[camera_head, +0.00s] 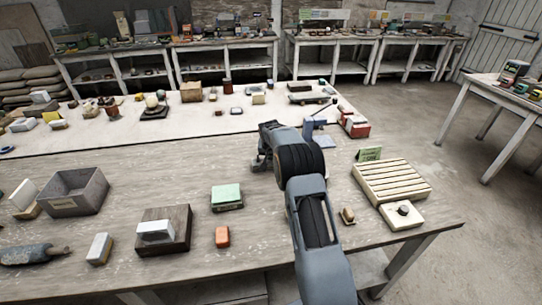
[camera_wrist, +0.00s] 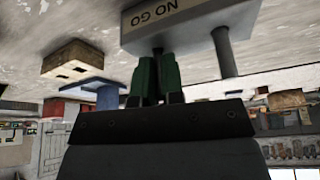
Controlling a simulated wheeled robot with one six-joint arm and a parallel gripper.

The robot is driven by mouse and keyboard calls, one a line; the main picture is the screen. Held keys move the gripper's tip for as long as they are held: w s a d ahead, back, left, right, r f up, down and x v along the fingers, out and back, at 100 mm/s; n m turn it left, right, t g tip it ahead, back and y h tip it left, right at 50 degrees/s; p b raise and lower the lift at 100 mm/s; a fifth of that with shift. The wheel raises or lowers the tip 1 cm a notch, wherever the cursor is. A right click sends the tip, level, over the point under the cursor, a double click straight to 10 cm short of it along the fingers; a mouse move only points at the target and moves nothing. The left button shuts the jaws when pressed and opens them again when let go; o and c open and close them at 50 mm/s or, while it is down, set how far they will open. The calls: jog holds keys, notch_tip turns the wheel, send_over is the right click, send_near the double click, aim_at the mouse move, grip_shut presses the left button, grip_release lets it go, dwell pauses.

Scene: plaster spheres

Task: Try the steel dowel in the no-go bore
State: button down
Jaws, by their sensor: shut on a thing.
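In the wrist view, which looks upside down, a pale grey block (camera_wrist: 190,20) carries a label reading NO GO. My gripper (camera_wrist: 157,62) has green-padded fingers close together beside this block. It is shut on a thin dark piece (camera_wrist: 157,50), probably the steel dowel, which shows only as a short stub between fingertips and block. I cannot tell whether its end is in a bore or only touching. A grey cylinder (camera_wrist: 223,52) projects from the block to the right, apart from the fingers. In the head view my gripper (camera_head: 263,162) is low over the table, and my arm hides much there.
A slatted pale tray (camera_head: 392,181), a white block with a dark knob (camera_head: 401,215) and a green-topped box (camera_head: 227,197) stand near my arm. A grey open bin (camera_head: 73,192) is at left. A wooden block (camera_wrist: 76,60) and a blue thing (camera_wrist: 92,88) show in the wrist view.

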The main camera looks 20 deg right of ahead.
jog(key=shift+r+p, duration=0.65)
jog(key=shift+r, duration=0.75)
jog(key=shift+b, duration=0.35)
dwell(1.0)
jog(key=shift+f+b, duration=1.15)
jog(key=shift+f, duration=0.45)
jog(key=shift+r, duration=0.3)
dwell(0.6)
jog(key=shift+r+p, duration=2.4)
jog(key=shift+r, duration=1.4)
